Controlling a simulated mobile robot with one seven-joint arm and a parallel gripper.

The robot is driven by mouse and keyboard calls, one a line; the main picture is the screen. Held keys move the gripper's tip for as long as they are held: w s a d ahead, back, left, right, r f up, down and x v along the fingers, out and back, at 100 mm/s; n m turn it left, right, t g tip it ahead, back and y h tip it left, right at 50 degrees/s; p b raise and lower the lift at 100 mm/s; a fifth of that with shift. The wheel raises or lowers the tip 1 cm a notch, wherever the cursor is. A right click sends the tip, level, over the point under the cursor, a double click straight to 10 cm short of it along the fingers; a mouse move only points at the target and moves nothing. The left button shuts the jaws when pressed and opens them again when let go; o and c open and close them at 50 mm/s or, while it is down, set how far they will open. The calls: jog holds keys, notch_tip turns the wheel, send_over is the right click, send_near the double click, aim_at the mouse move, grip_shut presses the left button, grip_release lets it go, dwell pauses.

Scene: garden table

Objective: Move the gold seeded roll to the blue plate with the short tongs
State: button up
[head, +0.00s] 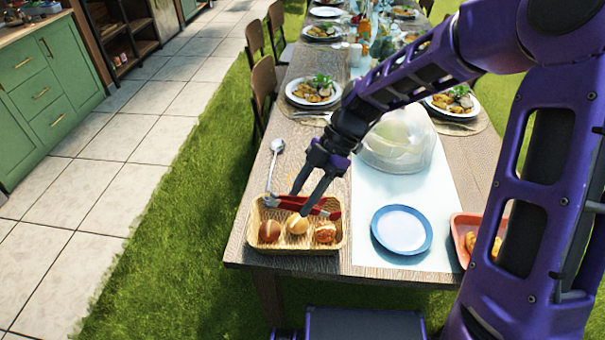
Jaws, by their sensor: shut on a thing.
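My gripper (300,203) is over the back of a woven basket (255,215) at the table's front left, shut on red-handled tongs (318,208). The tongs lie roughly level across the basket's back part; whether they touch it I cannot tell. Three rolls sit in a row in the basket: a dark brown one (270,231) at left, a golden one (297,224) in the middle and an orange-brown one (325,233) at right. Seeds are too small to make out; the middle roll is the most golden. The blue plate (401,230) lies empty right of the basket.
A long-handled metal utensil (277,150) lies behind the basket. A clear dome (398,145) stands behind the blue plate. A red tray (464,228) with food is at right, partly hidden by my arm. The pale runner (365,250) is bare between basket and plate.

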jog(key=shift+w+a+r+n, duration=0.2)
jog(key=shift+r+n, duration=0.2)
jog(key=shift+s, duration=0.1)
jog(key=shift+f, duration=0.15)
jog(key=shift+f, duration=1.05)
notch_tip(320, 180, down, 8)
jog(key=b, duration=0.6)
jog(key=shift+r, duration=0.15)
